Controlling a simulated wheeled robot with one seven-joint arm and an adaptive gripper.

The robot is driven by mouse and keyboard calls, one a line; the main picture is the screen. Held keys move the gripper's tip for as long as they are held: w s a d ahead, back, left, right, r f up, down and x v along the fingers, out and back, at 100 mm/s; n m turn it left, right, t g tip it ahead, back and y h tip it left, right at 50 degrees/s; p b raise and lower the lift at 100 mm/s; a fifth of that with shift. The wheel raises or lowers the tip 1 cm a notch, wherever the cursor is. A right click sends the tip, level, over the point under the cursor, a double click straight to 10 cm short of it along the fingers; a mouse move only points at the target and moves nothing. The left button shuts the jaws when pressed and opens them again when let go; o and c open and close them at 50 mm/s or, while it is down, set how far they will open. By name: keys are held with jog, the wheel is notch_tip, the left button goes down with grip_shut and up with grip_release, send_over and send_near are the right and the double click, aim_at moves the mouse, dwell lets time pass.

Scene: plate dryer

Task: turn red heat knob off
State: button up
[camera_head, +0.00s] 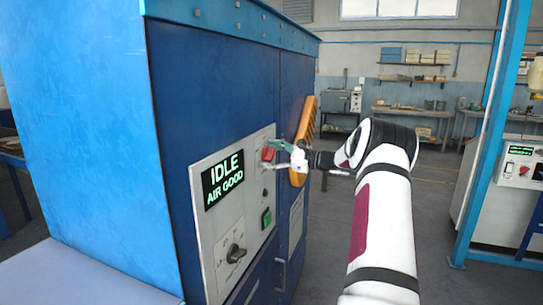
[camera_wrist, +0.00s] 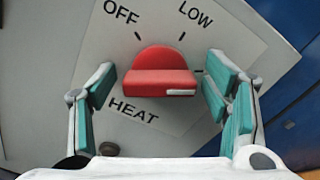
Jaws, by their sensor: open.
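The red heat knob (camera_wrist: 160,70) is in the middle of the wrist view, on a pale plate marked OFF, LOW and HEAT. Its raised bar lies roughly level in that view. A white mark on the bar is toward its right end, away from OFF at upper left. My gripper (camera_wrist: 160,85) is open, with one teal-padded finger on each side of the knob and visible gaps between. In the head view the knob (camera_head: 268,154) shows on the blue cabinet's panel, with my gripper (camera_head: 282,153) close in front and partly covering that area.
The grey control panel (camera_head: 198,172) has a display reading IDLE, AIR GOOD, a green button (camera_head: 266,218) and a dark rotary switch (camera_head: 235,252) below. An orange handle (camera_head: 307,115) stands on the cabinet just beyond my gripper. Open floor lies to the right, before a blue post (camera_head: 493,130).

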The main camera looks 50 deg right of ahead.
jog(key=c, duration=1.2)
